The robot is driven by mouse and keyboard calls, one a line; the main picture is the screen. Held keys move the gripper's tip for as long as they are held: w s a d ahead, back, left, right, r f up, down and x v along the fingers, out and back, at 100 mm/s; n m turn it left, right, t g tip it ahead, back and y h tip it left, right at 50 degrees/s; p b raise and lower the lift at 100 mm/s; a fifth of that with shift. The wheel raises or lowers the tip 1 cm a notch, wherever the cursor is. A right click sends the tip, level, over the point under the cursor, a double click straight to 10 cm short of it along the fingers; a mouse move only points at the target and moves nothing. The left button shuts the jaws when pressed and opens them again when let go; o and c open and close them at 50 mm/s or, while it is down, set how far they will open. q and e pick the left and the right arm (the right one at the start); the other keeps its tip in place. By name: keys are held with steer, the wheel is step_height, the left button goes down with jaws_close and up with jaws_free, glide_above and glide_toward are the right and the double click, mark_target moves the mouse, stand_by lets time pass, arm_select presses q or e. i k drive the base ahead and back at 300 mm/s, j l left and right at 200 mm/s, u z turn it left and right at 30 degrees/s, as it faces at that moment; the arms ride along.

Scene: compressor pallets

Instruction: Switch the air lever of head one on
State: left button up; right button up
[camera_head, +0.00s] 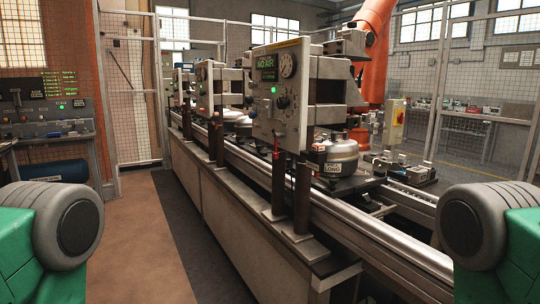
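The nearest test head (290,125) stands over the conveyor line, with a grey front panel facing left. Its small screen (267,62) shows green text that reads "NO AIR". A round gauge (288,65), a lit green lamp (273,90) and a dark knob (282,102) are on the panel. A small red part (276,147) shows near the panel's lower edge; I cannot tell whether it is the air lever or how it is set. No head number is readable. My green and grey arm parts show at both lower corners, but neither gripper is in view.
A silver compressor (342,150) labelled "LONG" sits on the conveyor behind the nearest head. More heads (203,88) stand farther down the line. Posts (278,185) and a steel rail (380,250) edge the conveyor. The brown floor (135,240) at left is clear.

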mark_target(276, 147)
steer(key=z, duration=0.4)
steer(key=i+j+z, duration=0.25)
steer(key=j+z, duration=0.2)
steer(key=j, duration=0.3)
steer(key=i+j+z, duration=0.25)
steer(key=j, duration=0.15)
steer(key=j+z, duration=0.2)
steer(key=j, duration=0.2)
steer(key=i+j+z, duration=0.1)
steer(key=j, duration=1.15)
steer(key=i+j, duration=0.15)
steer(key=j, duration=1.15)
steer(key=j+z, duration=0.15)
steer(key=j, duration=1.15)
steer(key=i, duration=0.05)
